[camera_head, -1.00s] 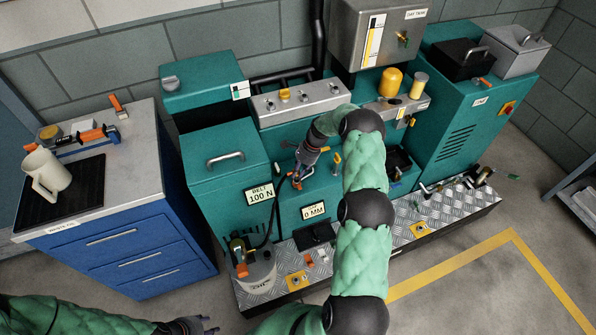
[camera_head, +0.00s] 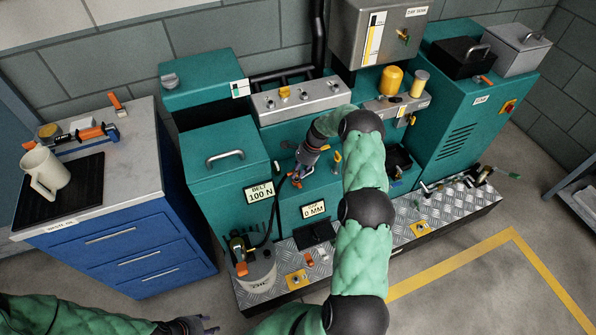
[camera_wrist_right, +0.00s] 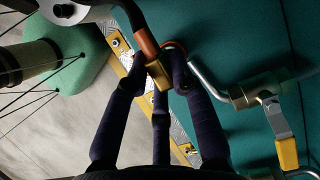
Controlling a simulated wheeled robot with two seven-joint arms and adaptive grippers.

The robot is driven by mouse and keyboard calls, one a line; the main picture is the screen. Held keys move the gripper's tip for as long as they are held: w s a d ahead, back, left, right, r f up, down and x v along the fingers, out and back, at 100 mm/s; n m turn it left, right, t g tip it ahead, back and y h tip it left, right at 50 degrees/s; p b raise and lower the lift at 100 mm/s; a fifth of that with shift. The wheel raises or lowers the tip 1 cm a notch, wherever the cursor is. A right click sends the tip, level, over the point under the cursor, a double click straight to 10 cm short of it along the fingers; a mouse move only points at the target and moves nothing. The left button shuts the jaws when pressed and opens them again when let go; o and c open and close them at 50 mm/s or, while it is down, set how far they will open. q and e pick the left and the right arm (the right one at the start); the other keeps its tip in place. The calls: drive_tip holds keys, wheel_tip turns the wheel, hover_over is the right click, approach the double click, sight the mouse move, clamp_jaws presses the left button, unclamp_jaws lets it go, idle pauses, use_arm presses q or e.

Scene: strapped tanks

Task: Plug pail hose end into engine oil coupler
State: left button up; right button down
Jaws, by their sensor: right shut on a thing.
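The white pail (camera_head: 262,272) stands on the left of the tread-plate deck. Its black hose (camera_head: 274,215) rises to my right gripper (camera_head: 297,180), in front of the teal engine block. In the right wrist view my right gripper (camera_wrist_right: 160,78) is shut on the hose end (camera_wrist_right: 157,72), which has a brass tip and an orange-brown collar. A red ring (camera_wrist_right: 174,47) shows just behind the fingers; I cannot tell whether it is the engine oil coupler or whether the tip touches it. My left gripper (camera_head: 203,326) is at the bottom edge; its finger opening is unclear.
A metal pipe with a yellow-handled valve (camera_wrist_right: 286,150) is right of the fingers in the wrist view. A blue cabinet (camera_head: 125,240) with a mug (camera_head: 45,172) stands left. A black block (camera_head: 314,234) sits on the deck near the pail. The floor at front right is clear.

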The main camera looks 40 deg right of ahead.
drive_tip(key=shift+f+b, duration=0.6)
drive_tip(key=shift+f, duration=0.4)
drive_tip(key=c, duration=1)
unclamp_jaws()
drive_tip(key=v, duration=1.2)
drive_tip(key=o, duration=1)
